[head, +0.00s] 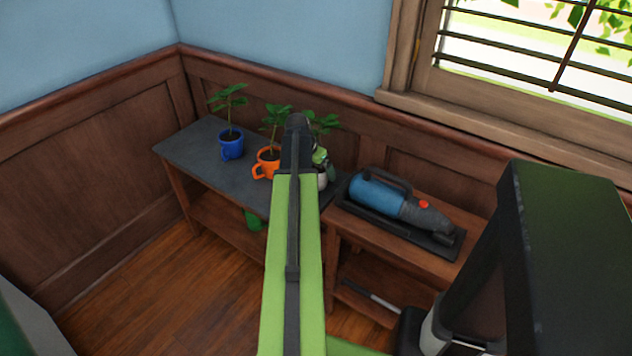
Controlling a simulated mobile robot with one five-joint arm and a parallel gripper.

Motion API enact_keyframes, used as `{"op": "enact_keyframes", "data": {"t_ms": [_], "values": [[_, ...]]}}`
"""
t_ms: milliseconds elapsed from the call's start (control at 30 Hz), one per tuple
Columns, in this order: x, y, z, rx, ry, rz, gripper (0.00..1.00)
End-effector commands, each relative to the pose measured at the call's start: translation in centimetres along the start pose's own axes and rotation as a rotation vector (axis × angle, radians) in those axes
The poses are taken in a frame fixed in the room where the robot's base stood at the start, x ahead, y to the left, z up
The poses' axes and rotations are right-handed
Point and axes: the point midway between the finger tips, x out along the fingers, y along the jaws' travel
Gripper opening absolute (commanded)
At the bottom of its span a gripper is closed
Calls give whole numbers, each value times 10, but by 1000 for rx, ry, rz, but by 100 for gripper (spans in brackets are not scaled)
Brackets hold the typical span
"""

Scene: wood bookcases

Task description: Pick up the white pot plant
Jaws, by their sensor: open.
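The white pot plant (322,181) stands at the right end of the dark-topped shelf unit. Only a small part of its pale pot shows beside my arm, and its green leaves (325,122) rise above. My green arm reaches up the middle of the head view, and its dark upper joint lies across the view of the plant. A light green part beside this joint covers some of the pot. My gripper's fingers are hidden behind the arm, so I cannot see their place relative to the pot.
An orange pot plant (266,164) stands just left of my arm, and a blue pot plant (231,145) farther left. A blue handheld vacuum (384,197) lies on a dark tray on the right-hand wooden unit. Walls close off the back and left. Bare floor lies in front.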

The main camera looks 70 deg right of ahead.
Motion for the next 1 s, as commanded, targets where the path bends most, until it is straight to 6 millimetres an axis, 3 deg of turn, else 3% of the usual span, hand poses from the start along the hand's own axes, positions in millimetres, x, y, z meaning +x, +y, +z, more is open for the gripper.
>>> {"op": "enact_keyframes", "data": {"t_ms": [67,133,700,1000], "values": [[-2,0,0,0,0,0,100],[-2,0,0,0,0,0,92],[-2,0,-1,0,0,0,18],[-5,0,-2,1,1,0,16]]}}
